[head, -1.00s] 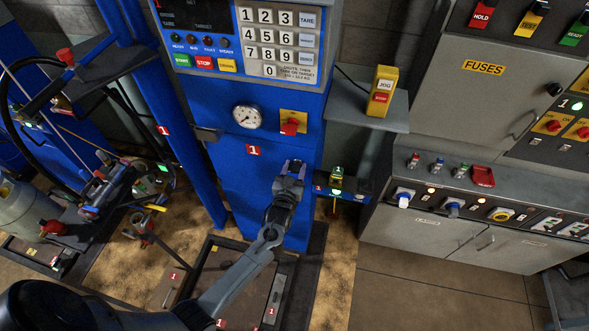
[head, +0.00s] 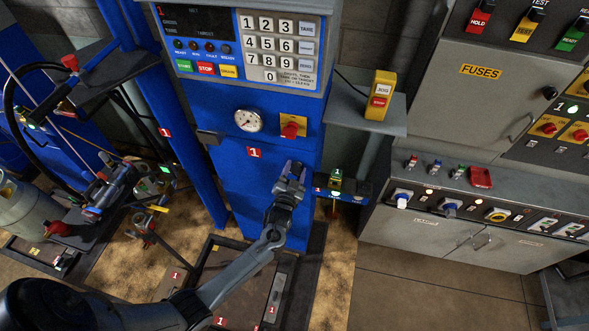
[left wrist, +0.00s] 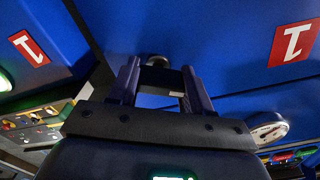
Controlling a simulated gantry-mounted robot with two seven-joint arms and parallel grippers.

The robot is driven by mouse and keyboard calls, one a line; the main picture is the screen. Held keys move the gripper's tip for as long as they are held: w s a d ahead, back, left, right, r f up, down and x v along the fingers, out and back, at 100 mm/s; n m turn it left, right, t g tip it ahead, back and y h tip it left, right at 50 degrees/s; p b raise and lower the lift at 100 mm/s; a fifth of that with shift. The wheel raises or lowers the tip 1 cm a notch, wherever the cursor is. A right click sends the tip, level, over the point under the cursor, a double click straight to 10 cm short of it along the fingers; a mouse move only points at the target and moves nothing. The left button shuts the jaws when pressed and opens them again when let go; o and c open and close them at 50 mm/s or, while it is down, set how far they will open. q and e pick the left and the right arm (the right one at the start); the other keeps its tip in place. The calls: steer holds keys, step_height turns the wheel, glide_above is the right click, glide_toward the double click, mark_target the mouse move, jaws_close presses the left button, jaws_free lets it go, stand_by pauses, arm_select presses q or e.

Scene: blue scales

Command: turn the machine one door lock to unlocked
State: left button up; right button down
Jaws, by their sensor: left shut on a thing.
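Machine one is the blue cabinet (head: 240,180) with a red "1" label (head: 254,152) on its front. My left gripper (head: 291,172) is at the right part of the cabinet front, below the red knob on a yellow plate (head: 292,127). In the left wrist view, the fingers (left wrist: 160,72) are shut on a small dark round knob (left wrist: 155,59) on the blue panel, which I take to be the door lock. Most of the knob is hidden by the fingers, and I cannot read its turn position. My right gripper is not in view.
A small lit block (head: 336,183) sits on a blue bracket just right of the gripper. A shelf with a yellow jog box (head: 381,95) juts out at the right. A round gauge (head: 248,121) and keypad (head: 280,47) are above. A low platform (head: 215,265) lies below my arm.

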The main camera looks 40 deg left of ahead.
arm_select(q)
steer(key=m+p, duration=0.1)
steer(key=m, duration=0.3)
steer(key=shift+r, duration=0.2)
steer(key=m+p, duration=0.1)
steer(key=m, duration=0.2)
steer(key=m+p, duration=0.2)
steer(key=m, duration=0.3)
steer(key=shift+d+m, duration=0.1)
steer(key=shift+m, duration=0.3)
steer(key=shift+f, duration=0.1)
steer(key=o, duration=1.1)
steer(key=shift+c, duration=0.2)
